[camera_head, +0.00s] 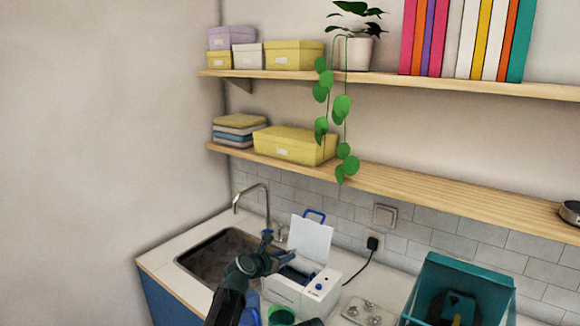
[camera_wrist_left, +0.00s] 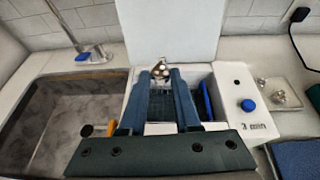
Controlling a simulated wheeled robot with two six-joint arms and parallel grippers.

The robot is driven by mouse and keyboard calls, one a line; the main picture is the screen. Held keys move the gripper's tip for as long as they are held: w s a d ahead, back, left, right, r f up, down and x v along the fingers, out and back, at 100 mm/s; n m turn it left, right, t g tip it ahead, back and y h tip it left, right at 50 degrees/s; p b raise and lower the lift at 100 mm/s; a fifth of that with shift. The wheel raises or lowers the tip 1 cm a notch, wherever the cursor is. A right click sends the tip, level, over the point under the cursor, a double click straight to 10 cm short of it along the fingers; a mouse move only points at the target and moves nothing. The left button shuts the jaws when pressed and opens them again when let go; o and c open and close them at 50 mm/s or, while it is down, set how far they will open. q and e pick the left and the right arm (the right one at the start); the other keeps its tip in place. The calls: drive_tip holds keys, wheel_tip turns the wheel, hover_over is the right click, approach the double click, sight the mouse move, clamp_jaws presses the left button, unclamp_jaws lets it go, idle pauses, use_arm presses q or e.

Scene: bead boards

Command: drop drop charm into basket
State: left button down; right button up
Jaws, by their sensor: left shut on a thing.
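My left gripper (camera_head: 284,257) is over the open white cleaner (camera_head: 323,290) in the head view. In the left wrist view my left gripper (camera_wrist_left: 161,72) is shut on a small shiny metal charm (camera_wrist_left: 160,69), held between its fingertips. The charm's exact shape is too small to tell. The dark mesh basket (camera_wrist_left: 189,105) sits inside the cleaner's tank, below the fingers and partly hidden by them. A blue handle piece (camera_wrist_left: 206,99) stands at its right side.
The cleaner's raised lid (camera_head: 311,239) stands behind the tank. A sink (camera_head: 217,254) with a faucet (camera_head: 266,203) lies left. A small tray (camera_head: 367,313) with metal pieces lies right, and a teal box (camera_head: 436,272) stands farther right. Shelves run above.

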use_arm(q)
drive_tip(key=c, duration=0.5)
unclamp_jaws()
drive_tip(key=shift+c, duration=0.2)
drive_tip(key=p+v, duration=0.5)
drive_tip(key=v, duration=0.9)
drive_tip(key=shift+f, duration=0.2)
